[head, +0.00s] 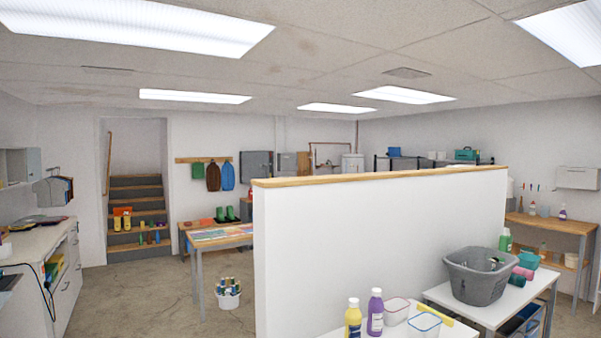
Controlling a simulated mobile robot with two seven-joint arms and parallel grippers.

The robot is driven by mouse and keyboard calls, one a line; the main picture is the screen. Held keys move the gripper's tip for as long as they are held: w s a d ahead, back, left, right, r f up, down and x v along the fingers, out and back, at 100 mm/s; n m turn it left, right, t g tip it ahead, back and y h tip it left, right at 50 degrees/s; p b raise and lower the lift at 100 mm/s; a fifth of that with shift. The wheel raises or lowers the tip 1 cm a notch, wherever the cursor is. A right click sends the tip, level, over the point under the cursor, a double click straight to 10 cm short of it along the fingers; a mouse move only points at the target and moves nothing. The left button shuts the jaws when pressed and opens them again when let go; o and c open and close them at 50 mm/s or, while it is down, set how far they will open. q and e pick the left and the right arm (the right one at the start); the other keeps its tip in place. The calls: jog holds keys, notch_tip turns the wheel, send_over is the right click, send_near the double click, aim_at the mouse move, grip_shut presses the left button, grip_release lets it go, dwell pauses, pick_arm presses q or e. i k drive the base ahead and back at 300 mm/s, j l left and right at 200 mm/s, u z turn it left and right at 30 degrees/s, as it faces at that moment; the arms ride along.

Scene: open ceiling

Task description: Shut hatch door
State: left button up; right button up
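No hatch door is clearly recognisable in the head view. On the back wall hangs a grey box with a panel front (256,162), with a smaller grey box (286,163) to its right; I cannot tell whether either is open. A white wall cabinet (578,178) hangs at the far right, and a pale wall cabinet (18,166) at the far left. I cannot tell the state of their doors. Flat grey panels (407,72) sit in the ceiling. Neither of my grippers is in view.
A white half-wall with a wooden cap (380,178) blocks the middle. White tables stand at front right, one with a grey basket (478,275), one with bottles (375,312). A white counter (45,240) lines the left. Open floor (150,300) lies between, with a bucket (228,296).

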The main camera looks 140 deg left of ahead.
aim_at(252, 169)
jog(key=u, duration=4.9)
jog(key=i+j+u, duration=0.4)
jog(key=i+u, duration=0.15)
jog(key=i, duration=0.2)
jog(key=i+j+u, duration=0.1)
jog(key=i, duration=0.65)
jog(key=i+j+u, duration=0.15)
jog(key=i, duration=0.65)
jog(key=i+z, duration=0.1)
jog(key=i, duration=3.25)
